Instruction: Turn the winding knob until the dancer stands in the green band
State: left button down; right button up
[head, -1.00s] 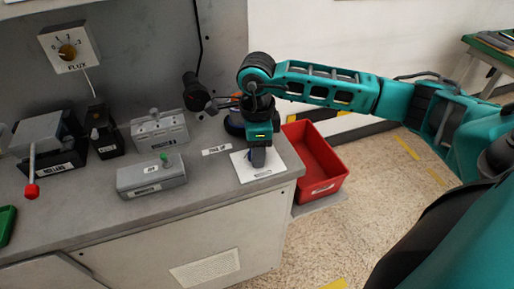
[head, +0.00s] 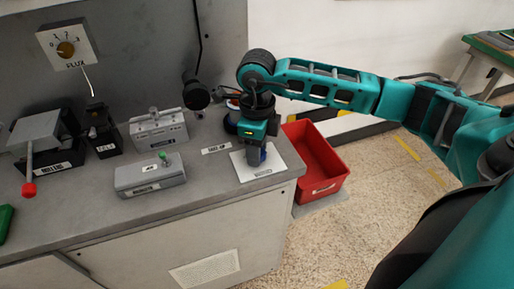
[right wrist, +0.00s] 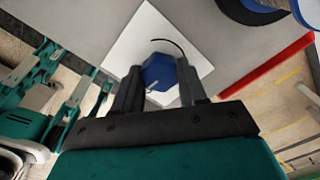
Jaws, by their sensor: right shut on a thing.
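The winding knob (right wrist: 160,74) is blue and sits on a white square plate at the bench's front right corner. In the right wrist view a curved dark line is drawn on the plate (right wrist: 140,32) beside the knob. My right gripper (right wrist: 158,88) is shut on the knob from above, one finger on each side. In the head view my right gripper (head: 256,158) hides most of the knob, and the plate (head: 276,172) shows around it. I cannot make out the dancer or a green band in either view. My left gripper is not in view.
A red bin (head: 316,165) stands just right of the bench. A grey box with a green button (head: 150,176), a grey switch box (head: 158,131) and a red-tipped lever (head: 29,189) are on the bench to the left. A dial marked FLUX (head: 68,48) is on the back wall.

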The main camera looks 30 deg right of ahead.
jog(key=shift+m, duration=0.5)
jog(key=o, duration=1.1)
jog(key=shift+c, duration=0.2)
notch_tip(320, 180, up, 13)
dwell(0.4)
